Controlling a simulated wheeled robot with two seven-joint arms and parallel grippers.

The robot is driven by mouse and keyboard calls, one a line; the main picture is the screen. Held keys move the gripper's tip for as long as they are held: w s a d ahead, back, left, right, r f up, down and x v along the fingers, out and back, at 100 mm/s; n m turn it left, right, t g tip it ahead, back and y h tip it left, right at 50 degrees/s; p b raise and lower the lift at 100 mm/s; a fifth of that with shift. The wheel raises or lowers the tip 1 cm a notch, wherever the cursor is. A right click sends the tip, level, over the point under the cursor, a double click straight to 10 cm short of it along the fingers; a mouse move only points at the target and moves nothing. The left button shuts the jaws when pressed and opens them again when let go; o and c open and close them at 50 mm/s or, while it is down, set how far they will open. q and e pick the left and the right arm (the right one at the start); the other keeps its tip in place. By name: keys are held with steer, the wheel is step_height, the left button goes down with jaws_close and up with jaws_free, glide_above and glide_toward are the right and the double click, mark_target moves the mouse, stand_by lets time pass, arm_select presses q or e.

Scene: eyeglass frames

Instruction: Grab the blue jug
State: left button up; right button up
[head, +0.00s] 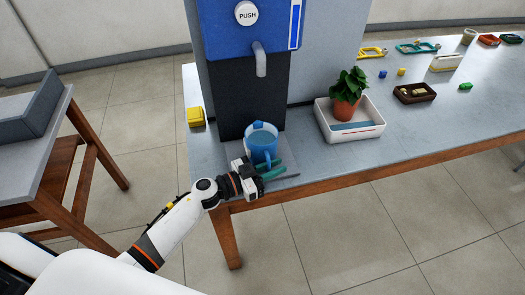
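The blue jug (262,143) stands upright on the dark base of the dispenser, below its spout. It is translucent blue, with its handle on the near side. My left gripper (274,170) is at the table's front edge, just in front of the jug's lower part and handle. Its two teal fingers point right and appear parted. Whether they touch the handle is too small to tell. The gripper's body hides part of the jug's lower left. My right gripper is not in view.
The blue dispenser (228,45) with a PUSH button rises behind the jug. A white tray (373,131) with a potted plant (347,95) stands to the right. A yellow block (196,117) is at the left. Glasses frames and small boxes lie further right.

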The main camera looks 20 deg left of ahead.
arm_select(q)
steer(key=shift+w+d, duration=0.1)
steer(key=shift+w, duration=0.05)
jaws_close()
steer(key=shift+r, duration=0.1)
stand_by(1.3)
